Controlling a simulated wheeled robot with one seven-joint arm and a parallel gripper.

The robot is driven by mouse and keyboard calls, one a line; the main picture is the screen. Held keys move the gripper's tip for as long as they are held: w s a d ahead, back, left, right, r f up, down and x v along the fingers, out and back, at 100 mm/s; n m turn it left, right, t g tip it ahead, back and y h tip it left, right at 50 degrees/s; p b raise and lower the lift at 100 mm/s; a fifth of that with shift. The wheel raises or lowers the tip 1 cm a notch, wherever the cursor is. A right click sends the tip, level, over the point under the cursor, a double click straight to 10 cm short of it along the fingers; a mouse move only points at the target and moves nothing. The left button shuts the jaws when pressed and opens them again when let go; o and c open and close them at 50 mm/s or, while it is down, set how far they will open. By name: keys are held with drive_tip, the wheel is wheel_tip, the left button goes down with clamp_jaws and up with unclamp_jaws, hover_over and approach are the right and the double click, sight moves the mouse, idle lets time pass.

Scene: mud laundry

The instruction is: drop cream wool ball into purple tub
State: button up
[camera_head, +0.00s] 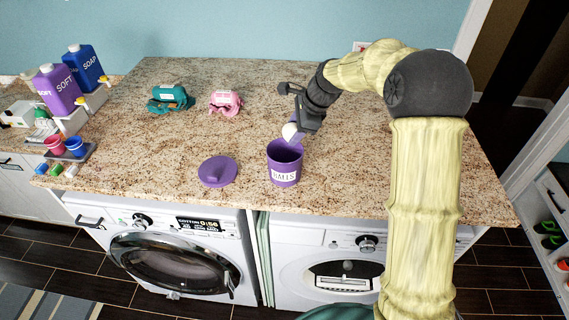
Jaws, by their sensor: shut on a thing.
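The purple tub (285,164) stands upright and open on the granite counter, with a white label on its front. Its round purple lid (217,171) lies on the counter to the left of it. My gripper (292,128) is just above the tub's back rim, shut on the cream wool ball (289,131). The ball shows at the gripper's lower left, above the tub's rim. The gripper hides part of the ball. The inside of the tub is dark, and I cannot see what is in it.
A teal holder (171,98) and a pink holder (226,101) stand further back on the counter (130,150). Purple and blue bottles (84,66) stand at the left, with small cups (75,146) on a tray. Washing machines are below the front edge.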

wheel_tip(320, 180, down, 6)
drive_tip(key=b, duration=0.5)
drive_tip(key=o, duration=1)
drive_tip(key=shift+r, duration=0.1)
drive_tip(key=b+v, duration=0.3)
drive_tip(key=v, duration=1.4)
drive_tip(key=shift+r, duration=0.1)
